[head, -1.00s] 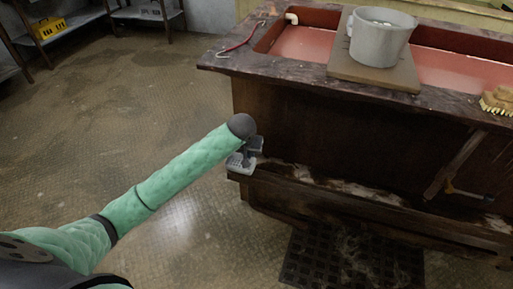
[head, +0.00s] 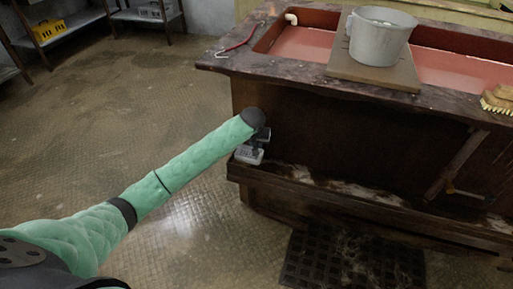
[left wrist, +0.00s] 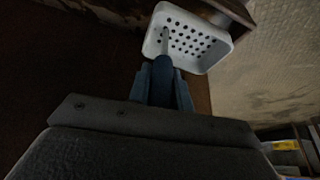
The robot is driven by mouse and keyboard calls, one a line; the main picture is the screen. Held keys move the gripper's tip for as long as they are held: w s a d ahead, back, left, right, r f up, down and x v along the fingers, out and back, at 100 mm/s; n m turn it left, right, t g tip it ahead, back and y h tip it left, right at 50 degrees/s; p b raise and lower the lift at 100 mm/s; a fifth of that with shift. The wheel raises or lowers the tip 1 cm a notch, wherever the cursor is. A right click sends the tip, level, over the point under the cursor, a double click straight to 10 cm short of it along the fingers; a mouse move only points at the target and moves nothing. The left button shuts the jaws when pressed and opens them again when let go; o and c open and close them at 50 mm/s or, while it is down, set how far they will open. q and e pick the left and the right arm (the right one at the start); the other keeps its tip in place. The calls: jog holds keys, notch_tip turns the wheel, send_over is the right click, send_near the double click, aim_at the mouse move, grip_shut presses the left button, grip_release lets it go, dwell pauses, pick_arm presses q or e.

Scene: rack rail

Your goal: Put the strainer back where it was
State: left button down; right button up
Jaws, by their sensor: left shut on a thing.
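My left gripper (head: 260,139) is at the left end of the wooden sink cabinet, just above its low ledge (head: 330,190). It is shut on the strainer (head: 249,155), a small white perforated basket. In the left wrist view the strainer (left wrist: 205,42) sits beyond my left gripper (left wrist: 164,68), its holes facing the camera. A thin stem on it runs into the fingers. I cannot tell whether the strainer touches the ledge. My right gripper is not in view.
A grey pot (head: 380,38) stands on a board (head: 350,68) across the red sink (head: 310,47). A red-handled tool (head: 240,47) and a brush (head: 499,100) lie on the counter. A blue-handled tool (head: 466,194) is at the ledge. A dark mat (head: 345,262) lies on the floor.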

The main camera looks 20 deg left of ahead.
pick_arm(q)
jog(key=x, duration=0.2)
jog(key=shift+s+f, duration=0.15)
jog(key=shift+f, duration=0.3)
jog(key=c, duration=1.3)
grip_release()
jog(key=shift+f, duration=0.1)
jog(key=p+v, duration=0.1)
jog(key=v, duration=1.1)
